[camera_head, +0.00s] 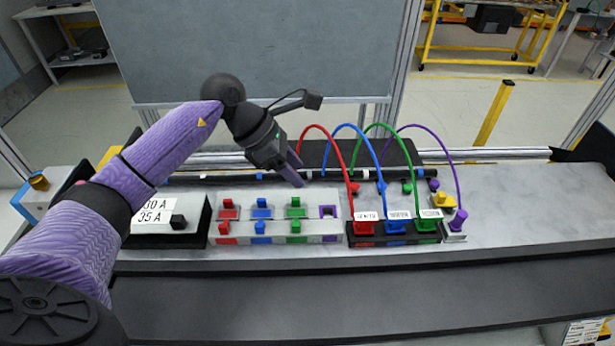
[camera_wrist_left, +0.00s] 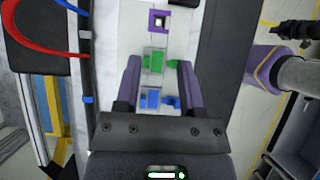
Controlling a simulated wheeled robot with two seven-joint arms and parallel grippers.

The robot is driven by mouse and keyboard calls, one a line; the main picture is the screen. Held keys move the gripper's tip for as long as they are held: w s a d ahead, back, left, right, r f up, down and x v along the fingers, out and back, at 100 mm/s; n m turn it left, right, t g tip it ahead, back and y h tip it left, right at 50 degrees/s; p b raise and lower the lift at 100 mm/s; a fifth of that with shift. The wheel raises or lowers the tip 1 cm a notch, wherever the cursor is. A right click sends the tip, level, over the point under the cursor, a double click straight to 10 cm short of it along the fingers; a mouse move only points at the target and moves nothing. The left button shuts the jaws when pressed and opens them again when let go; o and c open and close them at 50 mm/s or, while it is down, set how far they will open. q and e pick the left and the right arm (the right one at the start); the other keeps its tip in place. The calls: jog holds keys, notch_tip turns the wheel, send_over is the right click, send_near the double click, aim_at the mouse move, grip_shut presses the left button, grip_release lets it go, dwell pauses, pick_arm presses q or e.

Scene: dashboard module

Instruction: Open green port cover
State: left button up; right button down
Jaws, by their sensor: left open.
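The green port cover (camera_head: 295,208) sits in the back row of the light port panel (camera_head: 275,239), between a blue cover and a purple-framed port. My left gripper (camera_head: 299,178) is open and empty, pointing down above and just behind the green cover. In the left wrist view, the green cover (camera_wrist_left: 155,61) appears between the two purple fingertips (camera_wrist_left: 160,62), with a green tab (camera_wrist_left: 173,64) at its right side. The gripper appears apart from the cover, though the height gap is hard to judge.
Red (camera_head: 228,211) and blue covers (camera_head: 262,209) stand left of the green one. The purple-framed port (camera_head: 328,212) is at its right. Plugs with coloured cables (camera_head: 397,225) stand further right. A dark part (camera_wrist_left: 297,30) in the wrist view may be my right gripper.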

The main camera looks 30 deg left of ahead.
aim_at(295, 198)
pick_arm(q)
jog(key=a+g+y, duration=0.1)
jog(key=a+y, duration=0.1)
jog(key=a, duration=0.2)
jog(key=x, duration=0.6)
jog(key=s+x, duration=0.1)
jog(key=x, duration=0.2)
jog(key=shift+d+f, duration=0.15)
jog(key=shift+f, duration=0.05)
grip_shut()
dwell(0.7)
